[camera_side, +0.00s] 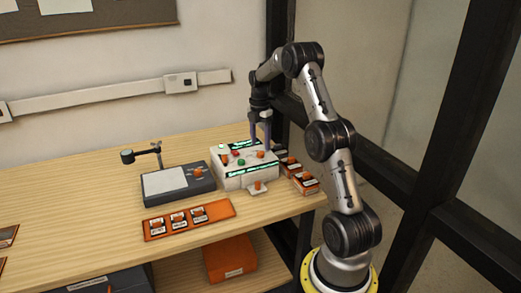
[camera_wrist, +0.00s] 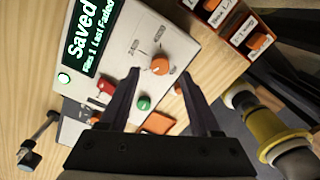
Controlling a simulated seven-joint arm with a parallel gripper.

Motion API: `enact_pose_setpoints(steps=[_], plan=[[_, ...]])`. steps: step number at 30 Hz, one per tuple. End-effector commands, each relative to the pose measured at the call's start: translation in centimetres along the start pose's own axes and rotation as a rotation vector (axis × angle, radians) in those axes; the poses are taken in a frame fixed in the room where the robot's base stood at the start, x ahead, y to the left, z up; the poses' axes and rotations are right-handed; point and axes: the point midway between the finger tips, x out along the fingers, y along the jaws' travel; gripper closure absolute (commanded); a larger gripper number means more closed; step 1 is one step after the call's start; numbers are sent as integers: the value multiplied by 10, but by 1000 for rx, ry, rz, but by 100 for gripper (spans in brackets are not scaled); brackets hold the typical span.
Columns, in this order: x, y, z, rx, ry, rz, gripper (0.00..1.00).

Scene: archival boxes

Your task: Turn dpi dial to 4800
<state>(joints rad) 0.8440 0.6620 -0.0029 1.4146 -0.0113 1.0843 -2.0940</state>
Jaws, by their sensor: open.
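A white control box (camera_side: 232,181) with lit green displays stands near the right end of the table. In the wrist view, an orange dial (camera_wrist: 160,65) with small markings around it sits on the panel; I cannot read the markings or its setting. My gripper (camera_side: 260,142) points down over the back right of the box, open and empty. In the wrist view, the tips of my gripper (camera_wrist: 158,74) lie on either side of the orange dial, seemingly above it and apart. A red knob (camera_wrist: 107,85) and a green knob (camera_wrist: 143,103) are nearby. One display (camera_wrist: 86,38) reads "Saved".
Small orange-labelled boxes (camera_side: 305,184) stand just right of the control box. A dark-based stand (camera_side: 180,190) with a pale plate and short arm is to its left. An orange tray (camera_side: 160,231) lies in front. The table's left side is mostly clear.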

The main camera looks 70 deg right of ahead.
Motion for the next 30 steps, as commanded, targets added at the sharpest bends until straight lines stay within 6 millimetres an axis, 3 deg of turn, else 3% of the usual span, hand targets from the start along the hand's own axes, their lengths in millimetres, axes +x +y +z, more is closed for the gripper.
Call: enact_pose_setpoints(steps=[7,19,30], plan=[[30,0,0,0,0,0,36],[36,0,0,0,-1,1,36],[36,0,0,0,-1,1,100]])
